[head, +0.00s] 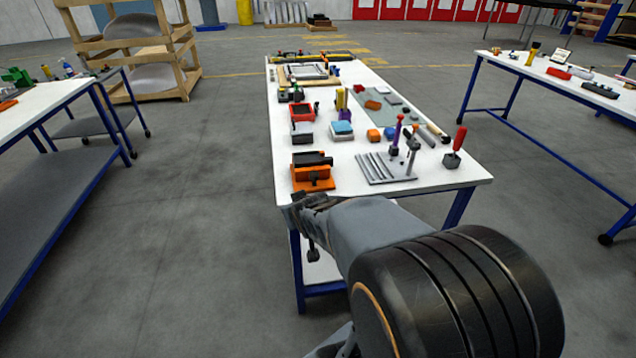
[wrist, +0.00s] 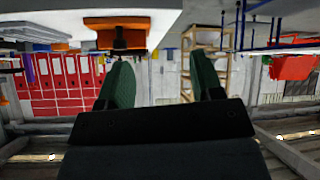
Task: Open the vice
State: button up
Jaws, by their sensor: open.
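The vice, an orange base with a dark upper part (head: 313,172), stands at the near left corner of the white workbench (head: 420,185) in the head view. An orange and black thing at the bench edge in the wrist view (wrist: 124,42), seen upside down, looks like the same vice. Its jaw opening and handle cannot be made out. My gripper (wrist: 162,78) has its two green fingers spread wide, with nothing between them. In the head view my arm reaches to the bench's near edge, in front of the vice and apart from it; the fingers are hard to make out there.
A grey slotted plate (head: 385,168) with upright tools and a red-handled tool (head: 455,145) stand right of the vice. A red box-like thing (head: 302,112) is behind it. Other benches stand left and right. The floor (head: 200,230) left of the bench is clear.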

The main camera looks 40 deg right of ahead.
jog(key=w+d+f+t+h+b, duration=0.1)
jog(key=w+d+f+t, duration=0.15)
jog(key=d, duration=0.35)
jog(key=t+b, duration=0.3)
jog(key=t, duration=0.3)
send_near(316, 178)
jog(key=shift+m, duration=0.4)
jog(key=p+x, duration=0.2)
jog(key=x, duration=0.8)
jog(key=shift+r, duration=0.1)
jog(key=c, duration=0.9)
